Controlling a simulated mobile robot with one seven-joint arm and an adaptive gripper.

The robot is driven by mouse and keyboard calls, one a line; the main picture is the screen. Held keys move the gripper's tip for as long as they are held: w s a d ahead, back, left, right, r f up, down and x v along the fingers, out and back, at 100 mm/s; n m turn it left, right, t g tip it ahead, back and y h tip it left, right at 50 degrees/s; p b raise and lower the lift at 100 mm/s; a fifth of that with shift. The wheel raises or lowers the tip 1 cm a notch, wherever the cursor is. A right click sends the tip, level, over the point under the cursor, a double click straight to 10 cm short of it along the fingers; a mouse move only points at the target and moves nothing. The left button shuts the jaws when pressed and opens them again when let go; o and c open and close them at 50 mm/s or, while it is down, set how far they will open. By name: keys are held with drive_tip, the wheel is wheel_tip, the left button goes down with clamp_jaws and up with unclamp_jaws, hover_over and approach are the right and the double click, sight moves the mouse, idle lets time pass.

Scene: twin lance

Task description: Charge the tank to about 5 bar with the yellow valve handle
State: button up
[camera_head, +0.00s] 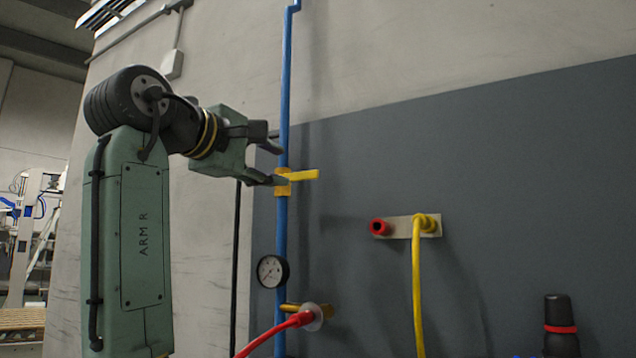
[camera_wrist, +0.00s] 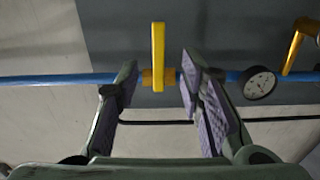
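The yellow valve handle (camera_head: 305,175) sits on a vertical blue pipe (camera_head: 285,80) and points right, crosswise to the pipe. In the wrist view the handle (camera_wrist: 157,55) stands between the two fingers of my gripper (camera_wrist: 157,78). A gap shows on both sides, so the gripper is open. In the head view my gripper (camera_head: 270,158) is at the pipe, its lower finger near the yellow valve body. The round pressure gauge (camera_head: 271,271) is lower on the pipe. It also shows in the wrist view (camera_wrist: 259,83). Its reading is too small to tell. The tank is not seen.
Below the gauge, a second yellow handle (camera_head: 292,308) sits by a red hose (camera_head: 275,332). A plate with a red fitting (camera_head: 379,227) and a yellow hose (camera_head: 417,290) is on the grey wall. A black cylinder with a red band (camera_head: 561,328) is lower right.

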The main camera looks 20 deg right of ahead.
sight(304, 175)
drive_tip(key=p+x, duration=0.4)
drive_tip(key=x, duration=0.6)
drive_tip(key=shift+w+d, duration=0.2)
drive_tip(key=shift+d, duration=0.1)
clamp_jaws()
idle(0.5)
